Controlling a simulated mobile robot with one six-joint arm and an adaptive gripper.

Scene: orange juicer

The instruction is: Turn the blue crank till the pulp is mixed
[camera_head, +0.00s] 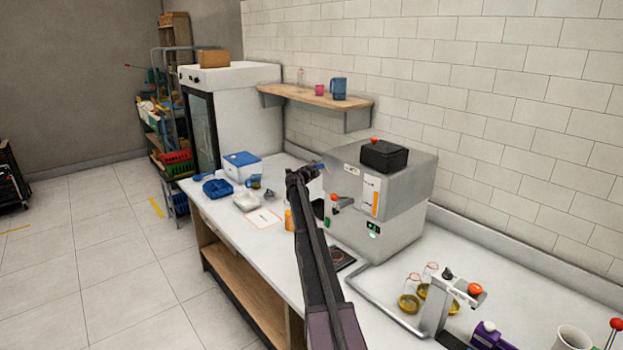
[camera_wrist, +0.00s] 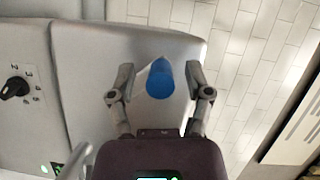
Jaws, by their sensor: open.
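The blue crank knob (camera_wrist: 159,80) shows in the wrist view as a short blue cylinder against the silver juicer casing (camera_wrist: 90,80). My gripper (camera_wrist: 160,76) is open, with one finger on each side of the knob. A gap shows on the left; the right finger is closer to the knob, and I cannot tell whether it touches. In the head view my gripper (camera_head: 305,174) is at the left side of the grey juicer (camera_head: 392,228), and my arm hides part of that side. The pulp is not visible.
A black box (camera_head: 384,155) sits on top of the juicer. Blue and white containers (camera_head: 241,166) stand on the counter to the left. A small stand with an orange knob (camera_head: 474,288) and glass vessels (camera_head: 409,300) stand at the right. A wall shelf (camera_head: 315,98) is behind.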

